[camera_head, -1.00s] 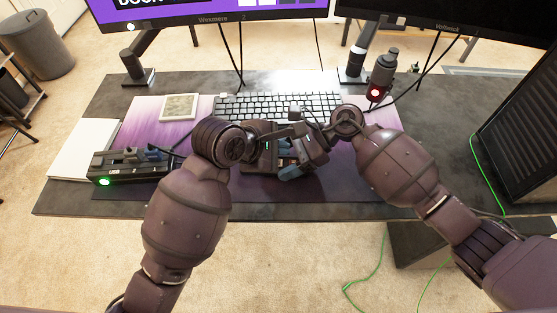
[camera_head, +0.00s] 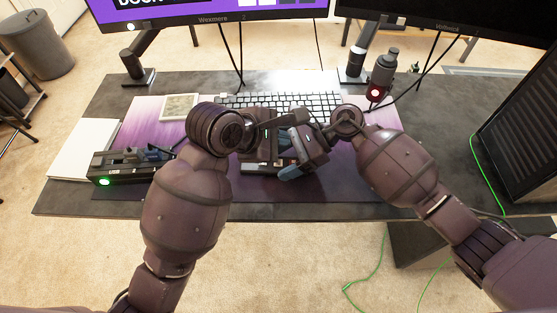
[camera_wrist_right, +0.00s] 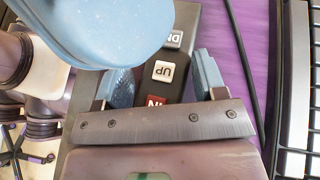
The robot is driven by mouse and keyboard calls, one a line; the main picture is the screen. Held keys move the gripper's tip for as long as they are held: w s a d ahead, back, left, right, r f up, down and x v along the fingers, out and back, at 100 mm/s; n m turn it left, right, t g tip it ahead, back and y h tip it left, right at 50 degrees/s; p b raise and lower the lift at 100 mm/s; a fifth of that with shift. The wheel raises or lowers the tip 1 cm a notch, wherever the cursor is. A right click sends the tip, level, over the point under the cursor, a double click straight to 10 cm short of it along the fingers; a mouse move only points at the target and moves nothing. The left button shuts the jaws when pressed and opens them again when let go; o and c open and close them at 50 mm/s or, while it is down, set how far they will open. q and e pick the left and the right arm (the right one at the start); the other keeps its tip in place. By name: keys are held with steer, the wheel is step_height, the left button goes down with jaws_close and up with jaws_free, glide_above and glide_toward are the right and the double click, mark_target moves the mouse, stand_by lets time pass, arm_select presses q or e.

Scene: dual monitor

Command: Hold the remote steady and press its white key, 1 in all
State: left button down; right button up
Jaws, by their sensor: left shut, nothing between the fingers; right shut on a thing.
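The dark remote (camera_head: 257,168) lies over the mat in front of the keyboard, mostly hidden by my arms in the head view. In the right wrist view, its white UP key (camera_wrist_right: 163,71) sits between a grey DN key (camera_wrist_right: 174,39) and a red key (camera_wrist_right: 157,100). My right gripper (camera_wrist_right: 165,82) is shut on the remote, one blue finger on each side. My left gripper (camera_head: 284,138) is shut and empty above the remote. Its blue finger fills the upper left of the right wrist view, close to the camera and beside the UP key. Contact with a key is not visible.
The keyboard (camera_head: 318,101) lies just behind my grippers. A black device with a green light (camera_head: 128,170) is at the left, and a dark cylinder with a red light (camera_head: 381,76) stands at the right. Two monitors stand behind.

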arm_select(q)
steer(key=shift+f, duration=0.15)
arm_select(e)
steer(key=shift+s+f, duration=0.1)
steer(key=shift+f, duration=0.3)
steer(key=o, duration=0.8)
steer(key=shift+r, duration=0.2)
steer(key=shift+w+d+r, duration=0.1)
steer(key=shift+w, duration=0.1)
